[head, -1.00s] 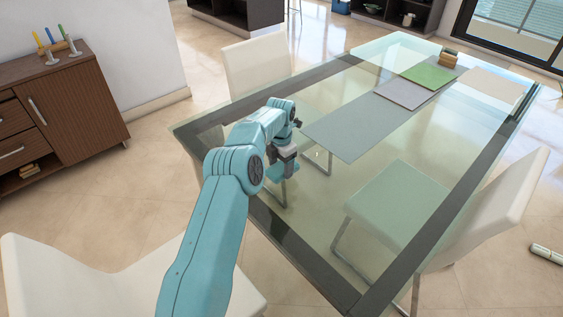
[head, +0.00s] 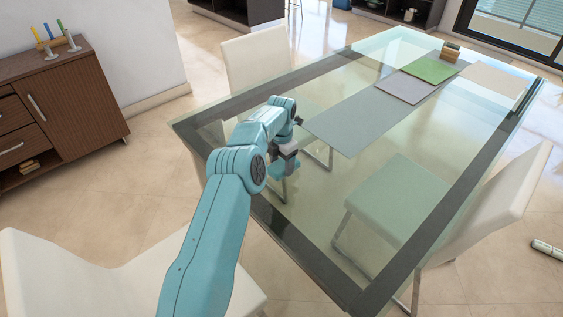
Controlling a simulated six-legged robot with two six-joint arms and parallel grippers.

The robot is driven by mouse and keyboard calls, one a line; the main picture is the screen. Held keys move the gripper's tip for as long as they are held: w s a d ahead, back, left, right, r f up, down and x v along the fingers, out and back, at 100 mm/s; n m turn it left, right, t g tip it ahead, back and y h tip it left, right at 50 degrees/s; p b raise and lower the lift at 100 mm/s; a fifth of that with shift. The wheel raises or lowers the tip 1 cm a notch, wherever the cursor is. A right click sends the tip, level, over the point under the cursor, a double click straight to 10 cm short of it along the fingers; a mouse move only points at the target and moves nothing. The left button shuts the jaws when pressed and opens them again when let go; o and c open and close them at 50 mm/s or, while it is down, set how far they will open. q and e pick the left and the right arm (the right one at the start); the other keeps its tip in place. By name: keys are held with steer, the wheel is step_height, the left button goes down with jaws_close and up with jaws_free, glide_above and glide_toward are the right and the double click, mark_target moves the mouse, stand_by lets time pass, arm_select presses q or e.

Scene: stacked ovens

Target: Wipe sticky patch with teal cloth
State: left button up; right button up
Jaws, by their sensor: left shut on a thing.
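My left gripper (head: 287,153) is low over the near left part of the glass table (head: 270,217), pointing down. It is shut on the teal cloth (head: 284,170), a small piece that shows just under the fingers. The cloth is at the glass, but I cannot tell whether it touches it. My arm hides part of the glass to its left. I cannot make out the sticky patch on the glass. My right gripper is not in view.
A grey runner (head: 352,128) lies to the right of the gripper. A grey mat (head: 406,88), a green mat (head: 431,70) and a small wooden item (head: 450,52) are farther back. White chairs stand around the table. The near glass is clear.

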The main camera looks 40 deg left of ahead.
arm_select(q)
steer(key=shift+f+b, duration=0.45)
steer(key=shift+f, duration=0.35)
steer(key=shift+r, duration=0.15)
